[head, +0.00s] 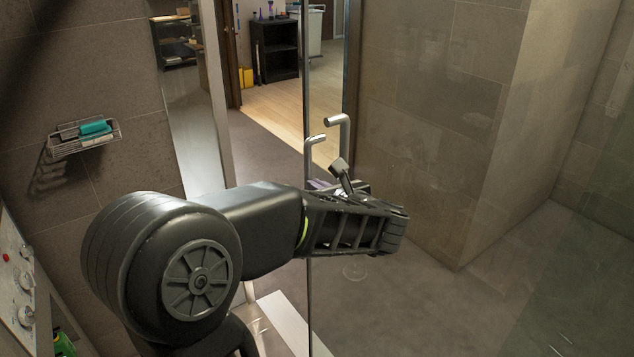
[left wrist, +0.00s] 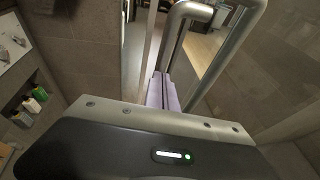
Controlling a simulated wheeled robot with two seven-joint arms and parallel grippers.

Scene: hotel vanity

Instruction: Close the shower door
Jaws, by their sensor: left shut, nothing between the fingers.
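The shower door is clear glass, and its thin upright edge (head: 307,80) shows in the middle of the head view. How far it stands open is hard to tell through the glass. A metal bar handle (head: 337,121) shows beside this edge, with a second bend (head: 315,140) to its left. My left gripper (head: 319,184) is shut and empty, just below the handle and partly hidden by my arm. In the left wrist view, its lilac fingers (left wrist: 162,92) are together close to the handle bars (left wrist: 221,58); contact is unclear. My right gripper is out of view.
A wire soap rack (head: 84,138) hangs on the tiled wall at left. A wall panel with knobs (head: 22,285) is at lower left, and bottles (left wrist: 32,104) stand in a niche. Tiled wall (head: 430,120) and open floor (head: 480,300) are at right.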

